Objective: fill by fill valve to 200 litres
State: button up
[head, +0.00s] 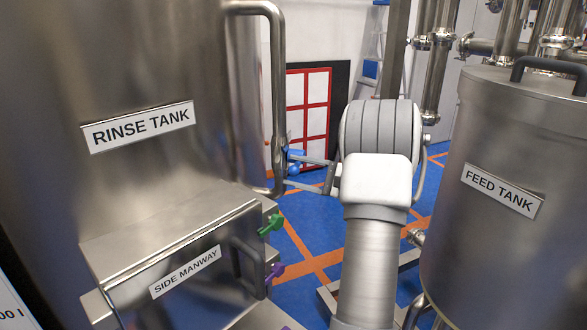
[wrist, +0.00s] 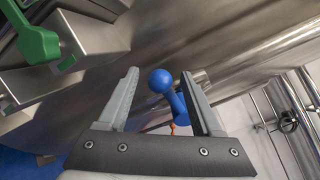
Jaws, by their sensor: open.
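A blue ball-ended valve handle (head: 293,155) sticks out beside the rinse tank (head: 150,60). In the wrist view the blue handle (wrist: 160,82) shows between the two fingers, with its ball end toward the left finger. My gripper (head: 289,170) is open around or just short of the handle; I cannot tell whether a finger touches it. A green handle (head: 270,224) and a purple handle (head: 275,270) sit lower, by the side manway (head: 185,272). No label on the handles is readable. A cut-off sign ending in "00 l" (head: 12,310) shows at the lower left; no level is visible.
A feed tank (head: 490,200) stands close to the right of my arm. A red-framed white panel (head: 308,118) stands behind. Blue floor (head: 310,215) with orange lines lies between the tanks.

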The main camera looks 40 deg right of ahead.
jog(key=shift+w+a, duration=0.2)
jog(key=shift+w, duration=0.35)
grip_shut()
dwell(1.1)
